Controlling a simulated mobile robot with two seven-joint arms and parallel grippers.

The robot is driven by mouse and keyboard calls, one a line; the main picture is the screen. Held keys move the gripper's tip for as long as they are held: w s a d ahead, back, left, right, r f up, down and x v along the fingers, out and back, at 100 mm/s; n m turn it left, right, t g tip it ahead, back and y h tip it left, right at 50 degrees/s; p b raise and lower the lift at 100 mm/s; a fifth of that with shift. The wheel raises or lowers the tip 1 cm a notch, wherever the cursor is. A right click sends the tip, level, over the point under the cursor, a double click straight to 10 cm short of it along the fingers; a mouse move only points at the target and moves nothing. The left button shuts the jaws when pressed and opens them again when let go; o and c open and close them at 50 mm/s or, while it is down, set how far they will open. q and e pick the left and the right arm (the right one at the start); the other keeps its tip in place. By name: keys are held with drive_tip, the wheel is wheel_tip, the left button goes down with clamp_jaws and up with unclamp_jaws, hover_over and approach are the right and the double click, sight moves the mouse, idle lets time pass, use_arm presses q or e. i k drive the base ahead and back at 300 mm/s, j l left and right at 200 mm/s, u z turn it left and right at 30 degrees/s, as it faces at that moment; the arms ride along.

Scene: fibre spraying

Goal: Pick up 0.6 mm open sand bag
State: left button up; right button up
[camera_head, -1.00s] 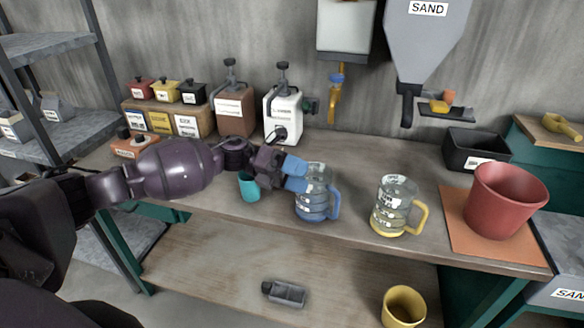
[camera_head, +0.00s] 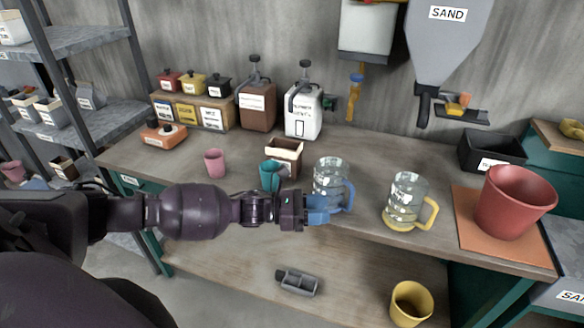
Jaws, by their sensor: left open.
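My left gripper (camera_head: 324,207) has blue fingertips and reaches across the front of the workbench. It is open, just in front of the lower part of a clear jug with a blue handle (camera_head: 331,177); I cannot tell whether it touches the jug. Grey bag-like packs stand on the left shelf: one dark grey pack (camera_head: 88,97) and lighter labelled containers (camera_head: 28,106) beside it. Their labels are too small to read, so I cannot tell which is the 0.6 mm open sand bag. My right gripper is not in view.
On the bench (camera_head: 385,155) stand a teal cup (camera_head: 269,176), a pink cup (camera_head: 215,163), a small brown box (camera_head: 285,154), a yellow-handled jug (camera_head: 405,200) and a red bucket (camera_head: 512,203). A SAND hopper (camera_head: 445,45) hangs above. The lower shelf holds a yellow cup (camera_head: 411,304).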

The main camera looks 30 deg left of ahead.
sight(287, 152)
drive_tip(key=i+j+u, duration=0.1)
drive_tip(key=j+u, duration=0.15)
drive_tip(key=i+j+u, duration=0.1)
drive_tip(key=j+u, duration=0.15)
drive_tip(key=j, duration=0.15)
drive_tip(key=i+j, duration=0.25)
drive_tip(key=j, duration=0.15)
drive_tip(key=i+j, duration=0.2)
drive_tip(key=j, duration=0.15)
drive_tip(key=i+j+z, duration=0.1)
drive_tip(key=j+z, duration=0.25)
drive_tip(key=i+j+z, duration=0.1)
drive_tip(key=j+z, duration=0.25)
drive_tip(key=k+j+z, duration=0.1)
drive_tip(key=z, duration=0.15)
drive_tip(key=k+j+z, duration=0.25)
drive_tip(key=i+l, duration=0.1)
